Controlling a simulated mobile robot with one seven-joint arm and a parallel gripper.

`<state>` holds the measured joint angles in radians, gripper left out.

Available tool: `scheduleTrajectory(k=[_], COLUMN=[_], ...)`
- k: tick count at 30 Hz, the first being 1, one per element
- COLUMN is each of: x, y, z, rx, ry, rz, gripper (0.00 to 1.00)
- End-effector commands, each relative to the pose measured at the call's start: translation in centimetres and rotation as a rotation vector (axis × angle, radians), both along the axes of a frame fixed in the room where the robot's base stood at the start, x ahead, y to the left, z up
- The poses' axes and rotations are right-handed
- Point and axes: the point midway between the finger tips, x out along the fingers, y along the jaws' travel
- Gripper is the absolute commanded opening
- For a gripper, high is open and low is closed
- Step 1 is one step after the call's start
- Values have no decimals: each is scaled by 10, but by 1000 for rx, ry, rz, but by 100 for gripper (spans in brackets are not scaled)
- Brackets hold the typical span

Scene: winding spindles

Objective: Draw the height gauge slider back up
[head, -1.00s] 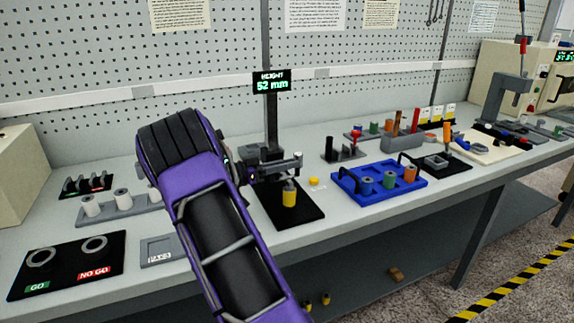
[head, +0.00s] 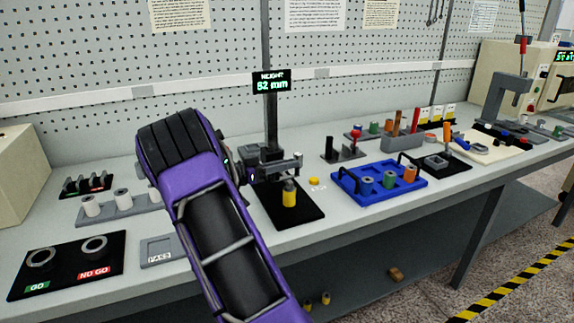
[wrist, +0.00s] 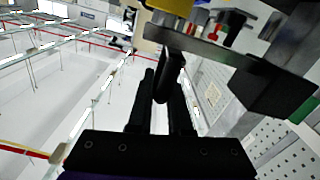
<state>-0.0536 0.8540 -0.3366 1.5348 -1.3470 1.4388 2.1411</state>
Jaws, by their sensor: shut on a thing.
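The height gauge has a dark upright column (head: 271,122), a display (head: 271,82) that seems to read 52 mm, and a black base (head: 305,212). Its slider (head: 282,165) sits low on the column, with a grey measuring arm reaching right above a yellow spindle (head: 289,196). My gripper (head: 251,174) is at the left side of the slider. In the wrist view my gripper (wrist: 168,90) is shut on a dark handle (wrist: 171,70) of the slider, and the grey arm (wrist: 215,58) crosses beyond it. My forearm hides part of the bench.
A blue tray (head: 385,197) with several spindles lies to the right. GO and NO GO rings on a black plate (head: 68,277) and a grey rack (head: 120,218) are on the left.

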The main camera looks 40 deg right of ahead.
Motion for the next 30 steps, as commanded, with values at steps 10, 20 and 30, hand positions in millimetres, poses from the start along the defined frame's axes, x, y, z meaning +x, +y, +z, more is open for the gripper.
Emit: scheduleTrajectory(k=[10, 20, 30], x=[0, 1, 1], y=[0, 1, 1], z=[0, 25, 121], rx=[0, -1, -3], ry=[0, -7, -6], rz=[1, 2, 3], gripper=[0, 0, 0])
